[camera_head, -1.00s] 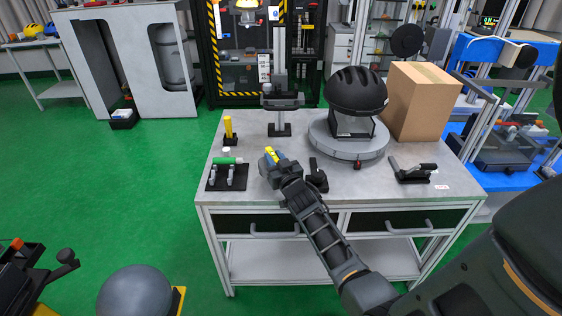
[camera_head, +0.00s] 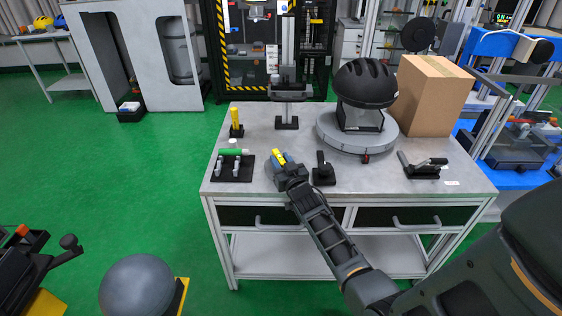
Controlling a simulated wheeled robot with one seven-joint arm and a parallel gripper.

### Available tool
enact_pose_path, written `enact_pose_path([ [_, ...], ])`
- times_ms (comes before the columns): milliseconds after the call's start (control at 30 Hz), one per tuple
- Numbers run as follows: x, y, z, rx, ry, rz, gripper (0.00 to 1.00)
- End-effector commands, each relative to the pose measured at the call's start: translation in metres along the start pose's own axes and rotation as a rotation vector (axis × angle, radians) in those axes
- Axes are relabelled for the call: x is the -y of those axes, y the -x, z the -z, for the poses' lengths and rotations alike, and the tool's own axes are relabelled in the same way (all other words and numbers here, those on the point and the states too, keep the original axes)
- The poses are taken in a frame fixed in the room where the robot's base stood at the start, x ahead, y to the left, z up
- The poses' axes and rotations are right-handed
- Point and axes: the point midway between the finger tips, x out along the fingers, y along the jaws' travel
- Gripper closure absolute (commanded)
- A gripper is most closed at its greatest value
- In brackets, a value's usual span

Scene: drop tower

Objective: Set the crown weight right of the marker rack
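A dark tray (camera_head: 243,175) with silver clips and a green marker (camera_head: 232,151) lies at the bench's front left; it looks like the marker rack. My gripper (camera_head: 281,156) is just right of it, low over the bench top, with yellow and blue showing at its tip. I cannot tell whether these are its fingers or a held thing, nor whether it is open or shut. A small black piece with an upright handle (camera_head: 322,171) stands right of my gripper. I cannot tell for sure which thing is the crown weight.
The grey bench (camera_head: 267,118) also holds a yellow post (camera_head: 236,118), a dark stand (camera_head: 287,122), a black helmet (camera_head: 364,83) on a round turntable (camera_head: 357,146), a cardboard box (camera_head: 432,95) and a black clamp (camera_head: 424,169).

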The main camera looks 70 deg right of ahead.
Motion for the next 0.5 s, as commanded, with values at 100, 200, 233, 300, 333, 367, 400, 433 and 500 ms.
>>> enact_pose_path([
  [100, 0.0, 0.0, 0.0003, 0.0, 0.0, 0.0, 0.52],
  [200, 0.0, 0.0, 0.0003, 0.0, 0.0, 0.0, 0.47],
  [233, 0.0, 0.0, 0.0003, 0.0, 0.0, 0.0, 0.47],
  [300, 0.0, 0.0, 0.0003, 0.0, 0.0, 0.0, 0.47],
  [333, 0.0, 0.0, 0.0003, 0.0, 0.0, 0.0, 0.47],
  [367, 0.0001, 0.0, 0.0005, 0.0, 0.0, 0.0, 0.47],
  [400, 0.0, 0.0, 0.0011, 0.0, 0.0, 0.0, 0.47],
  [433, 0.0, 0.0, 0.0021, 0.0, 0.0, 0.0, 0.47],
  [500, 0.0, 0.0008, 0.0049, 0.0, 0.0, 0.0, 0.47],
])
